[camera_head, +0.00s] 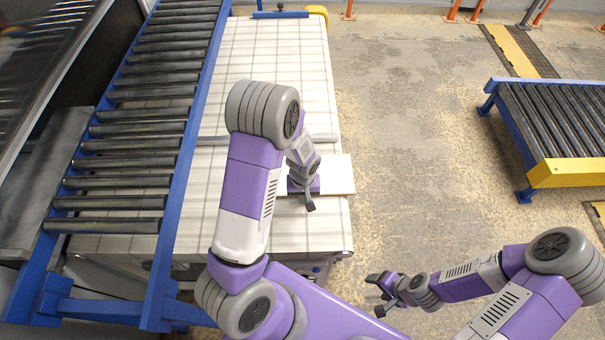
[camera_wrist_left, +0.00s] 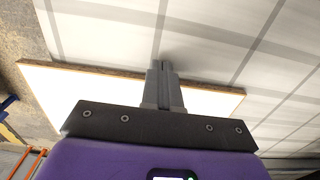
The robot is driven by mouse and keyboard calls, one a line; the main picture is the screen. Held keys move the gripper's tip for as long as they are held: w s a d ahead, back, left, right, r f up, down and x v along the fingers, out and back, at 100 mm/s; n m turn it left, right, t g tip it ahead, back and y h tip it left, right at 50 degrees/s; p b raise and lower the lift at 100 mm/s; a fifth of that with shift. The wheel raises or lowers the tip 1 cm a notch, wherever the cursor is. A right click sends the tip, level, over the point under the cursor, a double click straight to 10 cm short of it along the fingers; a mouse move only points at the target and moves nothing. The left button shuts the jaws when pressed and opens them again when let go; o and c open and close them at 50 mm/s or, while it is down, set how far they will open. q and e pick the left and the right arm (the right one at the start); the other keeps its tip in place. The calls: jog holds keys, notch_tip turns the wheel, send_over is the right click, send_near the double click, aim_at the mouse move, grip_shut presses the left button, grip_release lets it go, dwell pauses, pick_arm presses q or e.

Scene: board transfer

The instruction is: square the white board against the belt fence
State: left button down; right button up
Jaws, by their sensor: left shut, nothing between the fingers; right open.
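The white board (camera_head: 340,174) lies on the pale belt (camera_head: 300,235) at its right side, its right end at or slightly past the belt's edge. The grey fence (camera_head: 324,137) crosses the belt beyond it, with a strip of belt showing between them. My left gripper (camera_head: 310,206) is shut and empty at the board's near edge. In the left wrist view its fingers (camera_wrist_left: 163,72) overlap the brown edge of the board (camera_wrist_left: 85,85); I cannot tell whether they touch it. My left arm hides the board's left part. My right gripper (camera_head: 379,295) is open and empty, right of the belt's near end.
A blue-framed roller conveyor (camera_head: 140,120) runs along the belt's left side. Another roller conveyor (camera_head: 565,120) with a yellow end stands at the right. The floor (camera_head: 420,140) between it and the belt is clear. Orange posts (camera_head: 475,10) stand at the back.

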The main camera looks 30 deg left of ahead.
pick_arm(q)
jog(key=shift+w+a, duration=0.35)
jog(key=shift+w, duration=0.25)
jog(key=shift+w+a+b, duration=0.15)
jog(key=shift+w+a, duration=0.3)
jog(key=shift+w, duration=0.3)
jog(key=shift+w+a+b, duration=0.1)
jog(key=shift+w+a, duration=0.4)
jog(key=shift+w, duration=0.3)
jog(key=shift+w+a+b, duration=0.15)
jog(key=shift+w+a, duration=0.3)
jog(key=shift+w, duration=0.3)
jog(key=shift+r, duration=0.1)
jog(key=shift+s, duration=0.15)
jog(key=shift+s+d, duration=0.35)
jog(key=shift+s, duration=0.25)
jog(key=shift+s+d, duration=0.3)
jog(key=shift+s, duration=0.1)
notch_tip(320, 180, up, 7)
jog(key=p, duration=0.5)
